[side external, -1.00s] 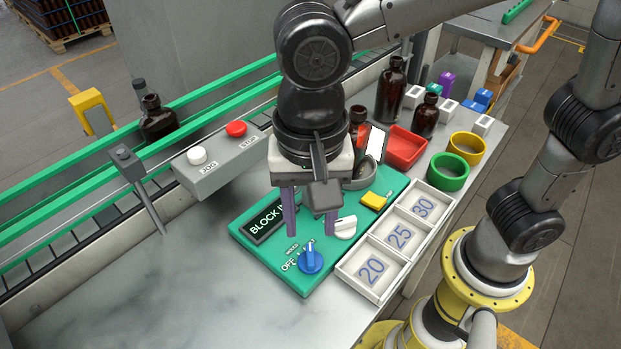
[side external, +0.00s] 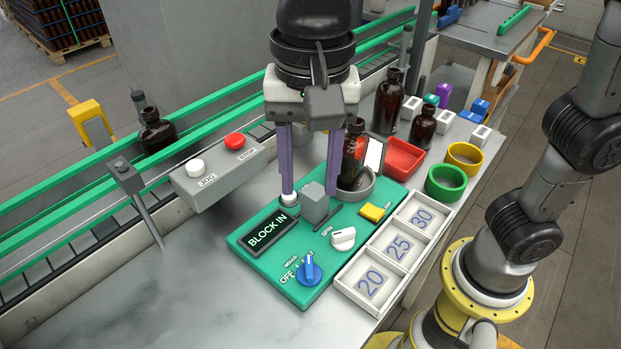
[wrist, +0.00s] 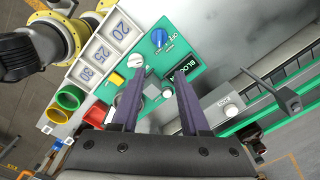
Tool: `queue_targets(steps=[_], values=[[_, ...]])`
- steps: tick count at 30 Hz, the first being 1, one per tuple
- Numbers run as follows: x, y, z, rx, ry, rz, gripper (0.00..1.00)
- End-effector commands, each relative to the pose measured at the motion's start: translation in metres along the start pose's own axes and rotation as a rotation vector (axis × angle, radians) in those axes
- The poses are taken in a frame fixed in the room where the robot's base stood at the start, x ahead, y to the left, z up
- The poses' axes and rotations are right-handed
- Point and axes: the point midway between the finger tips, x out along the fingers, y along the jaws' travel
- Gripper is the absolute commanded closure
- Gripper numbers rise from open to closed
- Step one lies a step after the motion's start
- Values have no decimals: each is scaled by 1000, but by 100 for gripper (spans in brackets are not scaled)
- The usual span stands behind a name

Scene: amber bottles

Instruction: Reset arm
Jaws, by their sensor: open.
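My gripper (side external: 311,190) is open and empty, its two purple fingers pointing down over the back part of the green control panel (side external: 290,287). It also shows open in the wrist view (wrist: 158,80). The left finger overlaps a round white button (side external: 289,200) in the side view; I cannot tell whether they touch. A grey block (side external: 316,204) stands on the panel below the fingers. A blue knob (side external: 309,268) is near OFF, with a white knob (side external: 343,239) and a yellow switch (side external: 373,212) to its right. The display (side external: 268,238) reads BLOCK IN.
Numbered trays (side external: 372,283), a red bin (side external: 404,158), green and yellow rings and more bottles are on the right. A grey button box (side external: 210,185) and green-railed conveyor are left. The front-left table is clear.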

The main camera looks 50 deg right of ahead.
Motion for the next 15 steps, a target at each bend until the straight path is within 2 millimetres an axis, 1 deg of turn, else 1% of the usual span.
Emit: queue_targets(steps=[1, 2, 3, 5, 6, 7, 8, 9, 12, 15], values=[[-11, 6, -18, 55, -1, -33, 55], [-16, 13, -30, 89, 0, -46, 55], [-20, 25, -46, 141, 2, -62, 55], [-25, 47, -70, 209, 8, -94, 55], [-26, 63, -84, 229, 16, -121, 55], [-26, 75, -93, 233, 24, -139, 55], [-24, 87, -101, 230, 34, -159, 55], [-22, 104, -111, 214, 53, -185, 55], [-9, 145, -128, 127, 118, -239, 55], [8, 175, -135, -4, 195, -268, 55]])
